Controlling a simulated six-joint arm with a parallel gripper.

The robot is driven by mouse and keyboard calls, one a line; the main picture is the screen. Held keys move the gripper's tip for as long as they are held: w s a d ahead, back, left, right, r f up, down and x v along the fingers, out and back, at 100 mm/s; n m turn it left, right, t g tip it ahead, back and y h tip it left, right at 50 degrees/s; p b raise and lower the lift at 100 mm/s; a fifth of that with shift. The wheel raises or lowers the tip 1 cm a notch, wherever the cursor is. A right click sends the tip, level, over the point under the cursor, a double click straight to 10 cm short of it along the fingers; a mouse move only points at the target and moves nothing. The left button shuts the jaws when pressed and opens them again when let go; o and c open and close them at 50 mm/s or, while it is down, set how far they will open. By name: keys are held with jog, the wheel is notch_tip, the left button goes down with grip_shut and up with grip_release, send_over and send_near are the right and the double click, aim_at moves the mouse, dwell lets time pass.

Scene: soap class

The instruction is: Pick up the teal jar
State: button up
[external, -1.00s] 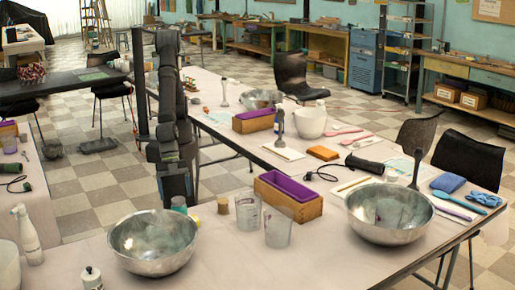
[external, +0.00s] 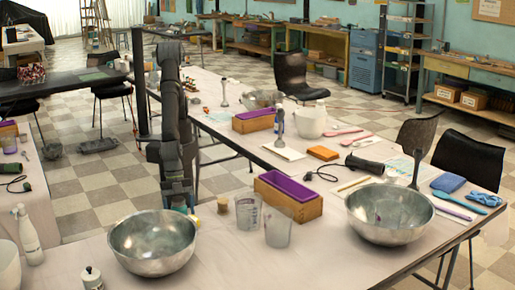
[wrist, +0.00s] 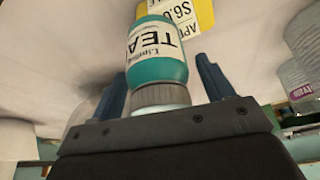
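A narrow gap shows on the right side of the jar; contact on the left cannot be told. In the external view my gripper (external: 178,197) is low over the table, and the jar is mostly hidden by it.
A yellow-labelled item (wrist: 185,14) is close behind the jar. A cork-coloured jar (external: 222,205), clear cups (external: 248,213), a steel bowl (external: 153,243) and a wooden soap mould (external: 290,207) stand near my gripper.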

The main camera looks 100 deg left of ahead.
aim_at(179, 200)
jog(key=c, duration=1.1)
jog(key=shift+r, duration=0.1)
jog(key=shift+r, duration=0.5)
notch_tip(179, 200, up, 3)
jog(key=shift+f, duration=0.1)
jog(key=s+a+r, duration=0.1)
jog(key=s+r, duration=0.6)
jog(key=s, duration=0.4)
jog(key=w+f, duration=0.2)
jog(key=w, duration=0.2)
jog(key=w+f, duration=0.2)
jog(key=w, duration=0.2)
jog(key=w+a+f, duration=0.1)
jog(key=w+f, duration=0.1)
jog(key=w, duration=0.3)
jog(key=shift+a+f, duration=0.1)
jog(key=shift+f, duration=2.25)
